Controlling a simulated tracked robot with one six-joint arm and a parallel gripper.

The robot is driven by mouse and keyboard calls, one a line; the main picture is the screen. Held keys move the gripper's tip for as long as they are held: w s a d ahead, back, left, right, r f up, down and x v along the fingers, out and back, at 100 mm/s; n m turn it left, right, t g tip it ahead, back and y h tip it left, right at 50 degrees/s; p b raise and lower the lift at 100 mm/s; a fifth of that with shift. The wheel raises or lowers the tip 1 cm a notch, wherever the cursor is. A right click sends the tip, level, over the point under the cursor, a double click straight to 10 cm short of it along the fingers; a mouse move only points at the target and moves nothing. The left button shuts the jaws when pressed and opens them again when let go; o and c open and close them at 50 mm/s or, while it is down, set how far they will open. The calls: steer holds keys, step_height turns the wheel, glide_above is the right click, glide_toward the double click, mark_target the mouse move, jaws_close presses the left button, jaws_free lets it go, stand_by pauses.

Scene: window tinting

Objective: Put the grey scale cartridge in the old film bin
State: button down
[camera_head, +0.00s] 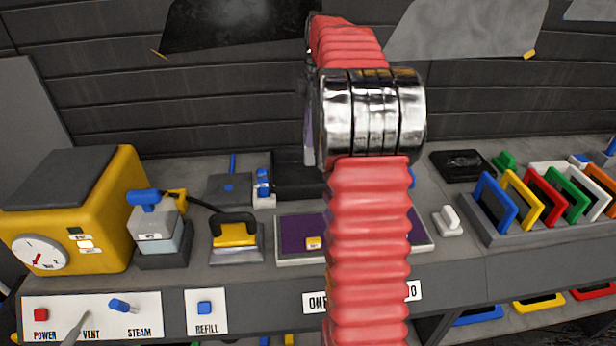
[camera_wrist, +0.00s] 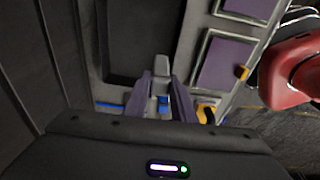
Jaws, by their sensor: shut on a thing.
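My gripper (camera_wrist: 161,84) shows in the wrist view with two purple-grey fingers closed around a small light grey piece (camera_wrist: 161,75), which looks like the grey scale cartridge. In the head view my arm hides most of the gripper and its load; only a purple-grey sliver (camera_head: 309,145) shows. A black open box (camera_head: 298,178), which looks like the old film bin, stands at the back of the bench, partly hidden by my arm. In the wrist view its dark inside (camera_wrist: 138,40) lies just beyond the fingertips. I cannot tell how high the grey piece is above it.
A purple panel (camera_head: 290,228) lies in front of the box. A rack of coloured frames (camera_head: 540,200) and a black pad (camera_head: 462,164) are at right.

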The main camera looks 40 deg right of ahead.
mark_target(312, 163)
steer(key=shift+s+d, duration=0.2)
steer(key=shift+d, duration=0.05)
steer(key=shift+f, duration=0.25)
step_height(312, 163, down, 6)
steer(key=shift+r, duration=0.15)
steer(key=shift+s+f, duration=0.1)
steer(key=shift+f, duration=1.8)
steer(key=shift+f, duration=0.1)
steer(key=c, duration=1.5)
jaws_free()
